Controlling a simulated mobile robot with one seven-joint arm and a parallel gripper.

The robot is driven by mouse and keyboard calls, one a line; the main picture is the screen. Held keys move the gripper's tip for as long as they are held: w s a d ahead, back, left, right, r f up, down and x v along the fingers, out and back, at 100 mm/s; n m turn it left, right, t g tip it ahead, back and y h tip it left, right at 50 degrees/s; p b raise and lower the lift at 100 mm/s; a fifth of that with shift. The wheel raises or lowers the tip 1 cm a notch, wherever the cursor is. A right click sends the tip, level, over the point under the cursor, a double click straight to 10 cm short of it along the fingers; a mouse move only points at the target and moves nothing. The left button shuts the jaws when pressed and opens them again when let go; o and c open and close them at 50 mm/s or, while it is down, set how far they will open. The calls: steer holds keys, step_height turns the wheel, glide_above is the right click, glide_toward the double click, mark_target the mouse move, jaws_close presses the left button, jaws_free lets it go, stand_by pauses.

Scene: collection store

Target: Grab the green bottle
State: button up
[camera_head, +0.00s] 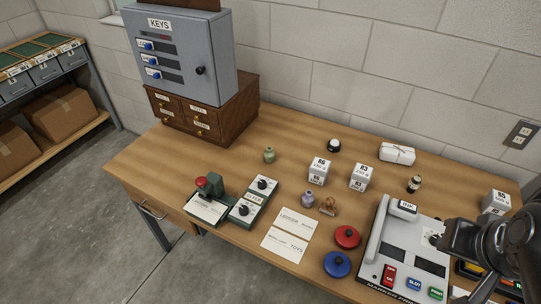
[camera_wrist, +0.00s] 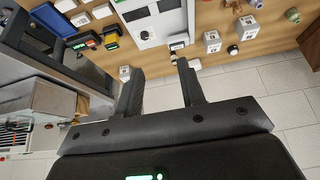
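The green bottle (camera_head: 269,155) is a small, round, pale green vessel with a short neck. It stands upright on the wooden desk, in front of the brown drawer cabinet, left of the middle in the head view. In the wrist view a small green object (camera_wrist: 292,14) at the top right edge looks like the same bottle. My gripper (camera_wrist: 160,72) is open, its two dark fingers apart with nothing between them. In the head view my arm is at the lower right, over the desk's right end and far from the bottle.
A purple bottle (camera_head: 308,199) and white cubes (camera_head: 319,171) stand right of the green bottle. A green-based device with a red knob (camera_head: 203,182) and a dial box (camera_head: 254,200) are in front. A grey console (camera_head: 409,252) lies near my arm. A key cabinet (camera_head: 181,58) rises behind.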

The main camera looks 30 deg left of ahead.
steer(key=shift+o, duration=0.4)
steer(key=o, duration=0.6)
steer(key=shift+c, duration=0.2)
steer(key=w+a+r+n+y, duration=0.1)
steer(key=w+a, duration=0.4)
steer(key=w, duration=0.3)
steer(key=w+a+r+n, duration=0.1)
steer(key=w+a+n, duration=0.1)
steer(key=w+a, duration=0.45)
steer(key=n+g+y, duration=0.2)
steer(key=n, duration=0.4)
glide_above(270, 150)
steer(key=s+d, duration=0.2)
step_height(270, 150, down, 24)
steer(key=x, duration=0.5)
steer(key=shift+s+f, duration=0.15)
steer(key=shift+f, duration=0.15)
steer(key=shift+x, duration=2.95)
